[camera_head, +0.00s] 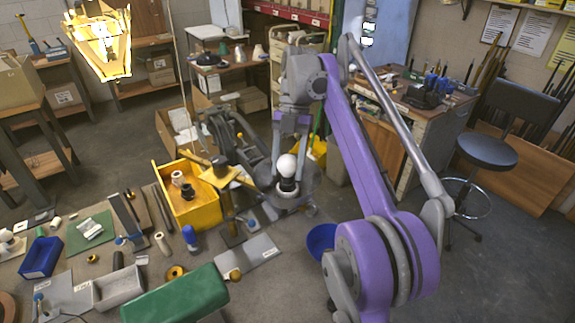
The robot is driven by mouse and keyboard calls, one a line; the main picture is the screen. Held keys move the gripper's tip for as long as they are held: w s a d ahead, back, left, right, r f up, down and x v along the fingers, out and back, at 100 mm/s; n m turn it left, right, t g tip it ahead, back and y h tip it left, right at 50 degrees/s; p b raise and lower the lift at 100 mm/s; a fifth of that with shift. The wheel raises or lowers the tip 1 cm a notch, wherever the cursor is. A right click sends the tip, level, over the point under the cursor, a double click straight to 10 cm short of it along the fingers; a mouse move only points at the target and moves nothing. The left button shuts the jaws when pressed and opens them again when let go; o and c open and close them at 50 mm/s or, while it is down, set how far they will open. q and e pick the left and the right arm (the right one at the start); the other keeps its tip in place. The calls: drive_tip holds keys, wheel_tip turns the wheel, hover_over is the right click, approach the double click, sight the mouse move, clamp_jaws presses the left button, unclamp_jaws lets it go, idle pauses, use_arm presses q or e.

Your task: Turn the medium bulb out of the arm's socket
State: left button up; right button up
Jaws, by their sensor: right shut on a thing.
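The white medium bulb (287,164) stands upright over a black socket (288,187) near the middle of the view. My right gripper (288,160) reaches down from above, at the end of my purple arm. It is shut on the bulb, with its fingers at the bulb's sides. The exact finger contact is small and hard to make out. How far the bulb sits in the socket is hidden. My left gripper is not in view.
A yellow bin (203,212) with spools stands left of the socket. A green block (175,297), a blue bin (41,257) and a grey tray (118,287) are on the near-left worktop. A blue bowl (321,240) is beside my arm. A stool (487,149) stands right.

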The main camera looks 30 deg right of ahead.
drive_tip(key=n, duration=0.2)
drive_tip(key=shift+n+g+h, duration=0.3)
drive_tip(key=shift+n+g, duration=0.1)
drive_tip(key=o, duration=1)
